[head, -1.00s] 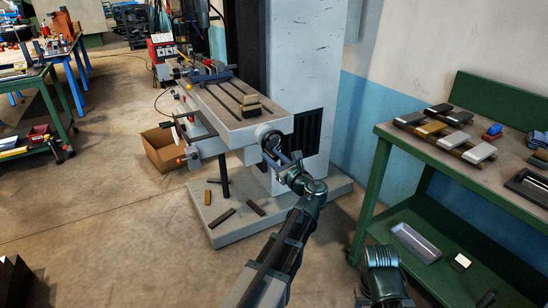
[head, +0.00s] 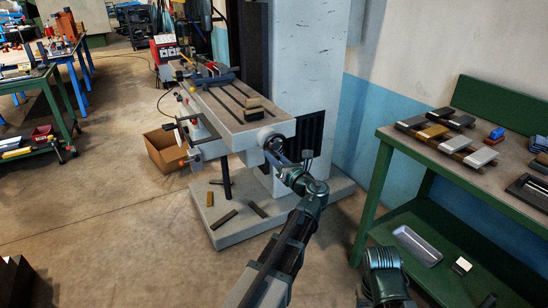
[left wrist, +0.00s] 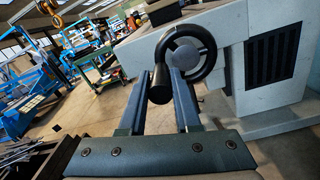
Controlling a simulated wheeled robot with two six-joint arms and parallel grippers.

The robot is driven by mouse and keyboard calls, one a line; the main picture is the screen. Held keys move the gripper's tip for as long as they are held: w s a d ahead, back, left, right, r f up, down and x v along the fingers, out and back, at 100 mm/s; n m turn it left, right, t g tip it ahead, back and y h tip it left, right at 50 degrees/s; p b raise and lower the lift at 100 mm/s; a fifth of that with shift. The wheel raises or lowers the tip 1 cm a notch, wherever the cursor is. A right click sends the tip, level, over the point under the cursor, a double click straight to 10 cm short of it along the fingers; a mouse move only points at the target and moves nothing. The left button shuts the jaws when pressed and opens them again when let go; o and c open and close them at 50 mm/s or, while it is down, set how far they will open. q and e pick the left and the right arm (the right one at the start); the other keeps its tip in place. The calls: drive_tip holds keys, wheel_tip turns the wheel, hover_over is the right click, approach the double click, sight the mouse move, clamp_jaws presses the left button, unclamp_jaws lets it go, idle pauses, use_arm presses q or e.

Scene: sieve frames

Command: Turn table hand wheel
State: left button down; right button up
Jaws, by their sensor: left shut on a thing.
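The table hand wheel (left wrist: 204,41) is a black ring with a grey hub and a black handle (left wrist: 160,84) standing out from its rim. It sits on the end of the grey machine table (head: 224,112). In the left wrist view my left gripper (left wrist: 164,82) has its two blue-grey fingers on either side of the handle, shut on it. In the head view the left gripper (head: 278,160) is at the table's near end, and the wheel (head: 266,135) is partly hidden behind it. My right gripper is not seen.
A green workbench (head: 385,133) with metal blocks stands on the right. A cardboard box (head: 165,150) is on the floor left of the machine. Loose dark bars (head: 224,219) lie on the machine's base plate (head: 208,207).

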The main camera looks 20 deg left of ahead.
use_arm(q)
drive_tip(key=shift+s+d, duration=0.1)
drive_tip(key=c, duration=0.6)
unclamp_jaws()
drive_tip(key=shift+r, duration=0.1)
drive_tip(key=v, duration=1.4)
drive_tip(key=shift+c, duration=0.2)
